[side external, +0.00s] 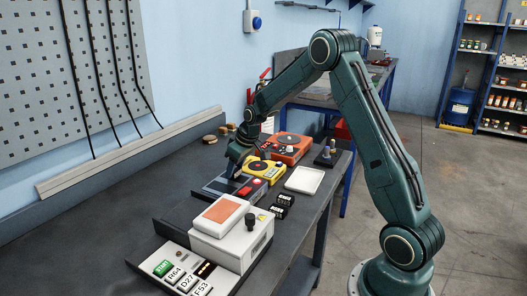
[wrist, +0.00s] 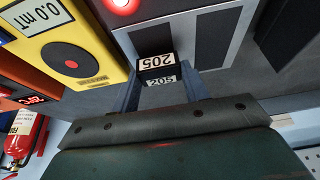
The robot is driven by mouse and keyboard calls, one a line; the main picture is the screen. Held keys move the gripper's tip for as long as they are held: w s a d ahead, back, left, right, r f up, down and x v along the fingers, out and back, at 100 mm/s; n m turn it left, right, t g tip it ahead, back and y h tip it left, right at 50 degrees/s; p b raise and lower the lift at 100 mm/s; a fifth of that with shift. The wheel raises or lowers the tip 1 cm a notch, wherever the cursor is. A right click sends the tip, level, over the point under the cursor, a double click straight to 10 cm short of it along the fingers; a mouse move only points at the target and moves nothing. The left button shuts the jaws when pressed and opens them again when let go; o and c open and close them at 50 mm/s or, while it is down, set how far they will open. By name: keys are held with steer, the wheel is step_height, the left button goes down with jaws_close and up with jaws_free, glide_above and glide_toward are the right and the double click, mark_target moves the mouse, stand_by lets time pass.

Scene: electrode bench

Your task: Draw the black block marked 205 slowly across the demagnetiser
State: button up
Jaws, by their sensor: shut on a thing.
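The black block marked 205 (wrist: 157,68) is between my gripper's fingers (wrist: 160,88) in the wrist view, with white number labels on two faces. My gripper is shut on it. The demagnetiser (wrist: 212,38) is a grey-framed unit with a dark top, and a red lamp glows on it. The block is over its dark top; I cannot tell whether they touch. In the side view my gripper (side external: 235,172) is low over the far left part of the demagnetiser (side external: 217,187), and the block is hidden there.
A yellow meter (side external: 264,170) reading 0.0 mT stands beside the demagnetiser, with an orange unit (side external: 290,147) behind. Two black blocks (side external: 286,199) lie near a white tray (side external: 304,181). A white box with an orange pad (side external: 223,214) and a tag rack (side external: 150,268) stand in front.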

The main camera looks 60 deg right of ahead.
steer(key=shift+f, duration=0.3)
stand_by(0.7)
steer(key=shift+r, duration=0.15)
stand_by(0.4)
steer(key=shift+a, duration=0.25)
steer(key=shift+a, duration=3.35)
steer(key=shift+a, duration=0.15)
steer(key=shift+r, duration=0.25)
steer(key=shift+a+r, duration=0.25)
steer(key=shift+r, duration=0.75)
steer(key=shift+a+r, duration=0.25)
steer(key=shift+r, duration=0.75)
steer(key=shift+r, duration=0.3)
